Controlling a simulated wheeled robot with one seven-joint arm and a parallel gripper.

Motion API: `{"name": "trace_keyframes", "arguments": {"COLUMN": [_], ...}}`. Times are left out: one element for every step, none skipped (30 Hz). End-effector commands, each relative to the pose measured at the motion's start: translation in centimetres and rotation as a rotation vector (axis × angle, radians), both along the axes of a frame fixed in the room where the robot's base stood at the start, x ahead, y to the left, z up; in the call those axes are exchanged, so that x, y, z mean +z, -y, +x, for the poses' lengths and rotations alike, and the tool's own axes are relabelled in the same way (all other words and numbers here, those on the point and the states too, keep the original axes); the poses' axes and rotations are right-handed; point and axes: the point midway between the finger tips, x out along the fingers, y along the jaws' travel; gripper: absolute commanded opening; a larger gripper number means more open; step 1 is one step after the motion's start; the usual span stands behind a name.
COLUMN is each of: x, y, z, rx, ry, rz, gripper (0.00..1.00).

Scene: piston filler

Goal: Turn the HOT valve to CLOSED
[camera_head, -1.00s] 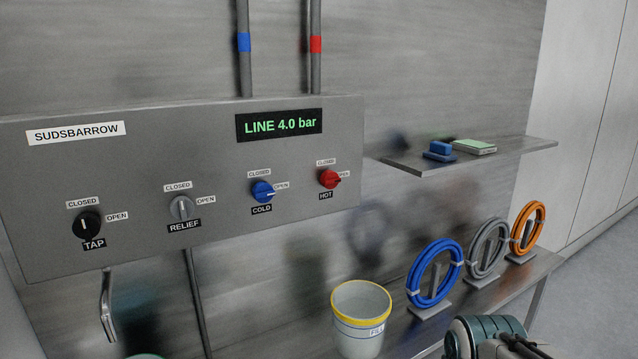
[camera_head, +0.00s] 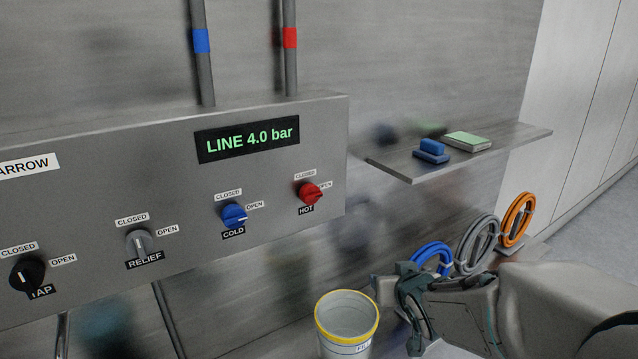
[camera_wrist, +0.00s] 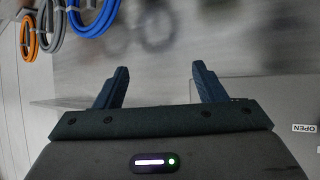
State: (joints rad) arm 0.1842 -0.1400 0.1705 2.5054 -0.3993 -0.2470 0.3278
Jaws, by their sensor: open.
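The red HOT valve knob (camera_head: 309,193) is at the right end of the grey panel (camera_head: 170,270). Its mark seems to point right, towards the OPEN label; the CLOSED label is above it. My gripper (camera_head: 416,300) is below and right of the knob in the head view, apart from it. In the wrist view my gripper (camera_wrist: 160,75) has its two dark fingers spread with nothing between them. The HOT knob is not seen there; an upside-down OPEN label (camera_wrist: 303,128) shows at the right edge.
The blue COLD knob (camera_head: 234,215) is close left of HOT, then RELIEF (camera_head: 139,242) and TAP (camera_head: 27,275). A shelf (camera_head: 400,168) juts out to the right. A bucket (camera_head: 346,320) and coiled hoses (camera_head: 478,243) are below. The display reads LINE 4.0 bar.

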Motion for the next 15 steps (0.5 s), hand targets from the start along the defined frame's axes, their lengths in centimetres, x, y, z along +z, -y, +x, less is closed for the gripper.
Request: {"name": "trace_keyframes", "arguments": {"x": [1.5, 2.2, 3.1, 3.7, 4.4, 5.2, 5.8, 6.4, 7.1, 7.6, 8.1, 8.6, 9.0, 9.3, 9.6], "y": [-0.8, -1.4, -2.2, -2.8, -3.5, -4.3, -4.9, -5.5, -6.1, -6.6, -7.0, -7.5, -7.8, -8.0, -8.3], "z": [1.0, 1.5, 2.1, 2.4, 2.7, 3.0, 3.1, 3.2, 3.2, 3.2, 3.1, 3.0, 3.0, 2.9, 2.8], "rx": [0.037, 0.062, 0.097, 0.124, 0.152, 0.187, 0.214, 0.24, 0.271, 0.292, 0.314, 0.338, 0.353, 0.367, 0.382], "ry": [0.052, 0.088, 0.133, 0.166, 0.198, 0.236, 0.263, 0.288, 0.319, 0.338, 0.357, 0.377, 0.391, 0.403, 0.416], "rz": [0.031, 0.052, 0.085, 0.111, 0.139, 0.176, 0.205, 0.236, 0.273, 0.3, 0.326, 0.356, 0.378, 0.396, 0.416], "gripper": [0.64, 0.64, 0.64, 0.64, 0.64, 0.64, 0.64, 0.64, 0.64, 0.64, 0.64, 0.64, 0.64, 0.64, 0.64]}}
